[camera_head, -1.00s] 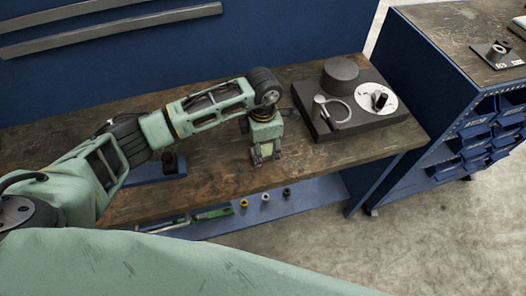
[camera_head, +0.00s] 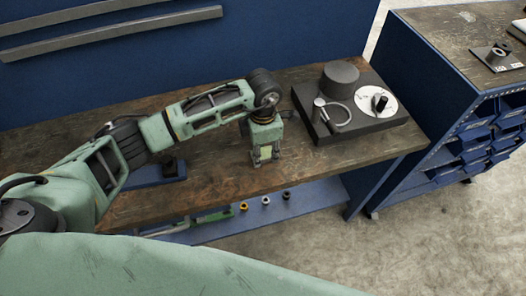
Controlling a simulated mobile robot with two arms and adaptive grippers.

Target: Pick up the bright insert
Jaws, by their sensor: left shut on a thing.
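My left gripper (camera_head: 265,158) points down over the front part of the wooden bench, left of the dark fixture. Its fingers are shut on a small pale piece, mostly hidden between them; I cannot tell whether it is the bright insert. Three small ring-like parts stand in a row on the blue lower shelf: a yellow one (camera_head: 244,207), a bright whitish one (camera_head: 265,201) and a dark one (camera_head: 286,195). They are below and apart from the gripper. My right gripper is not in view.
The dark fixture (camera_head: 370,129) carries a round block (camera_head: 340,78), a clamp ring (camera_head: 339,116) and a white disc (camera_head: 377,101). The wooden bench (camera_head: 215,172) is clear around the gripper. A blue cabinet with bins (camera_head: 490,135) stands to the right.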

